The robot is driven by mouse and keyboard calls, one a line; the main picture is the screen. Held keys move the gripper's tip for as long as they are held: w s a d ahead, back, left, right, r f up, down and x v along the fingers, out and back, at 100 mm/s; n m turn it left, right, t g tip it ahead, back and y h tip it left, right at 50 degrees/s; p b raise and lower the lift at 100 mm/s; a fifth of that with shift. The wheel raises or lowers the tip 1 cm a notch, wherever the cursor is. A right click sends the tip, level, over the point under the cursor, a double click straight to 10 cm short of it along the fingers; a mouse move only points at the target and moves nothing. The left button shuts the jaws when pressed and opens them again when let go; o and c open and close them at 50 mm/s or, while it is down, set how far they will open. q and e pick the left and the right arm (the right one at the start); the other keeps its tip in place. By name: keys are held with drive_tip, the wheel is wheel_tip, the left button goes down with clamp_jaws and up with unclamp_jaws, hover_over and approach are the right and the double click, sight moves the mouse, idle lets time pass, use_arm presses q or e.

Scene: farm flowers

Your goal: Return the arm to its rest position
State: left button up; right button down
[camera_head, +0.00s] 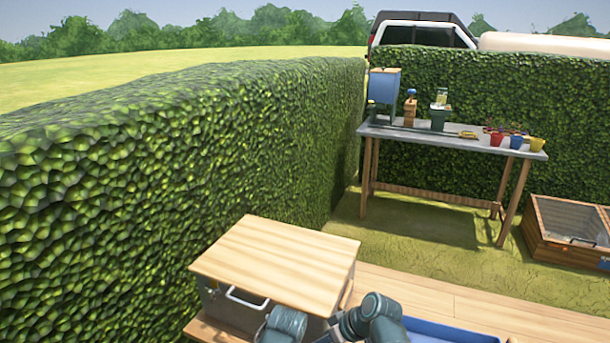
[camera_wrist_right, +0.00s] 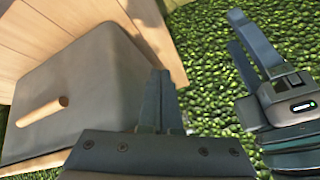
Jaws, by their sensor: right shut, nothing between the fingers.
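My right gripper (camera_wrist_right: 160,75) shows in the right wrist view. Its two dark fingers are together, with nothing between them. What seems to be my left gripper (camera_wrist_right: 236,30) is at the right of the same view, apart from my right gripper, its dark fingers toward the hedge; its opening is unclear. In the head view, teal joints of my arms show at the bottom edge, in front of a wooden-topped cabinet (camera_head: 275,250). Neither gripper's fingers show there.
A grey panel with a wooden peg handle (camera_wrist_right: 43,111) is beside my right gripper. A tall hedge (camera_head: 170,170) stands on the left. A potting table (camera_head: 450,142) with pots and tools stands farther back. A blue tray (camera_head: 450,332) is at the bottom; a cold frame (camera_head: 570,232) is right.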

drive_tip(key=s+d+f+m+g+h, duration=0.3)
drive_tip(key=d+m+h, duration=0.35)
drive_tip(key=d, duration=0.65)
drive_tip(key=s+a+f+n+h, duration=0.1)
drive_tip(key=s+a+n, duration=0.15)
drive_tip(key=a, duration=0.25)
drive_tip(key=s+a+n+h, duration=0.1)
drive_tip(key=s+a, duration=0.3)
drive_tip(key=a, duration=0.2)
use_arm(q)
wheel_tip(320, 180, up, 14)
drive_tip(key=p, duration=1.4)
drive_tip(key=shift+r, duration=0.15)
use_arm(e)
wheel_tip(320, 180, up, 14)
drive_tip(key=shift+w+d+r+m+y, duration=0.15)
drive_tip(key=shift+w+d+m+y, duration=0.15)
drive_tip(key=shift+d+y, duration=0.1)
